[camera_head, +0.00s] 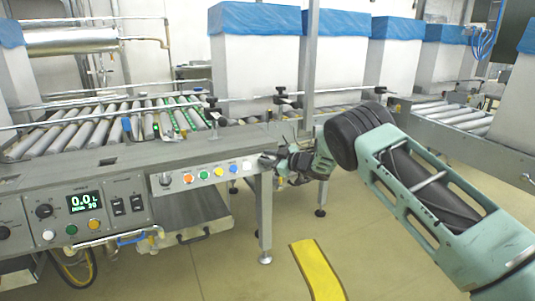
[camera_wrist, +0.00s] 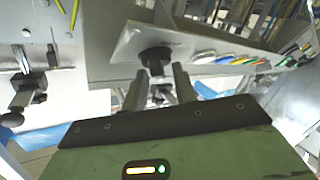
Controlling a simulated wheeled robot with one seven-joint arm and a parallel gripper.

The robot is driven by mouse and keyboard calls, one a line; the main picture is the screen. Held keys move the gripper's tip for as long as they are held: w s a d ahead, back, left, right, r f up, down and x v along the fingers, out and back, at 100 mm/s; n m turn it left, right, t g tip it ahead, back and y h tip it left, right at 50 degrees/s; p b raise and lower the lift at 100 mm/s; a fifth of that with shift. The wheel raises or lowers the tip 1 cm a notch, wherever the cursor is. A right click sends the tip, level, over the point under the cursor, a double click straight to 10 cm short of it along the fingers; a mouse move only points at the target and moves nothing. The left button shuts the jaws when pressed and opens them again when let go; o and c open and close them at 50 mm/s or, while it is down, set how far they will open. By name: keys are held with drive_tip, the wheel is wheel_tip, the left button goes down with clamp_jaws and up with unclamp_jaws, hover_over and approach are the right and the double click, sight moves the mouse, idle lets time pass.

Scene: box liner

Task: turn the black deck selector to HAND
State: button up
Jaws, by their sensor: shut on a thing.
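The black deck selector (camera_wrist: 155,54) is a dark round knob with a protruding grip, on the sloped grey panel in the wrist view. It sits at the panel's end, beside the white button. My gripper (camera_wrist: 160,76) has its two fingers on either side of the selector's grip and is shut on it. In the head view my gripper (camera_head: 270,160) reaches in from the right to the right end of the button row and covers the selector. I cannot read the HAND mark or tell which way the selector points.
White (camera_head: 247,165), blue (camera_head: 233,168), yellow, green and red buttons line the panel left of my gripper. Another knob (camera_head: 166,180) and a control box with a display (camera_head: 85,202) are further left. A roller conveyor (camera_head: 100,122) lies behind.

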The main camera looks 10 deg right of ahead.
drive_tip(key=shift+n+g+y+p, duration=0.3)
drive_tip(key=shift+n+g, duration=0.3)
drive_tip(key=shift+n, duration=0.1)
drive_tip(key=o, duration=0.6)
drive_tip(key=shift+d, duration=0.1)
drive_tip(key=p+v, duration=0.4)
drive_tip(key=v, duration=1.3)
drive_tip(key=shift+s, duration=0.15)
drive_tip(key=shift+d+f, duration=0.1)
